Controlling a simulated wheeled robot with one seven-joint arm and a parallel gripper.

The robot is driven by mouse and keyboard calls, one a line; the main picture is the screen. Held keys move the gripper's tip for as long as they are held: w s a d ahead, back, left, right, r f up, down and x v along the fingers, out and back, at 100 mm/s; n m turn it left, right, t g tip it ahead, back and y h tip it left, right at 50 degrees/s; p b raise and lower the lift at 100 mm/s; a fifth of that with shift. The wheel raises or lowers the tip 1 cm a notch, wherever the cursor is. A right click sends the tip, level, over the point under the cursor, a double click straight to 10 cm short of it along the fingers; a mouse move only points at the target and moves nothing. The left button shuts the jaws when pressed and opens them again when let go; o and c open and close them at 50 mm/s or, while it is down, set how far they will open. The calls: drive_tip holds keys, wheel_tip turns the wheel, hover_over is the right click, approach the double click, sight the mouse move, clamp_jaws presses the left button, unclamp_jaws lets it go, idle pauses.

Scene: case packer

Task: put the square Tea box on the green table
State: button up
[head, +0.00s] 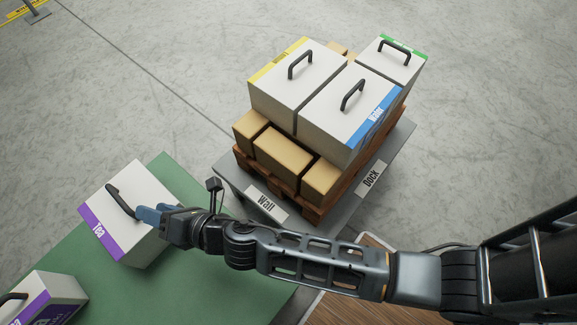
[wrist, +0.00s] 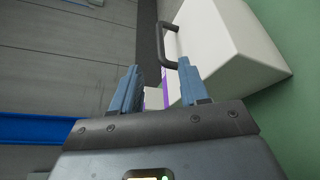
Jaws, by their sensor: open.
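A white box with a purple band reading Tea (head: 135,205) and a black handle on top stands on the green table (head: 215,285) in the head view. Its white body also shows at the upper right of the wrist view (wrist: 235,50). My gripper (head: 150,213) is open and empty beside this box's handle (head: 121,203). In the wrist view the handle (wrist: 170,42) lies just beyond the fingertips, its near end close to the right finger. I cannot tell whether they touch. A second white, purple-labelled box (head: 58,290) is cut off at the lower left.
A pallet (head: 307,205) on a grey stand labelled Wall and Dock holds tan cartons and white handled boxes with yellow, blue (head: 375,118) and green bands. My arm passes in front of the stand. Bare green tabletop shows between and around the purple-labelled boxes.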

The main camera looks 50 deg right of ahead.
drive_tip(key=s+d+r+m+h, duration=0.1)
drive_tip(key=s+d+m, duration=0.5)
drive_tip(key=s, duration=0.4)
drive_tip(key=s+d+r+m+h, duration=0.1)
drive_tip(key=s+d+m, duration=0.4)
drive_tip(key=s+m, duration=0.3)
drive_tip(key=s+d+r+m+h, duration=0.1)
drive_tip(key=s+d+r+m, duration=0.3)
drive_tip(key=s+r+m, duration=0.3)
drive_tip(key=s+d+r+m+h, duration=0.1)
drive_tip(key=s+d+r+m, duration=0.4)
drive_tip(key=s+r, duration=0.4)
drive_tip(key=shift+s+d+r+m+h, duration=0.2)
drive_tip(key=shift+s+r+m+h, duration=0.15)
drive_tip(key=shift+m, duration=0.55)
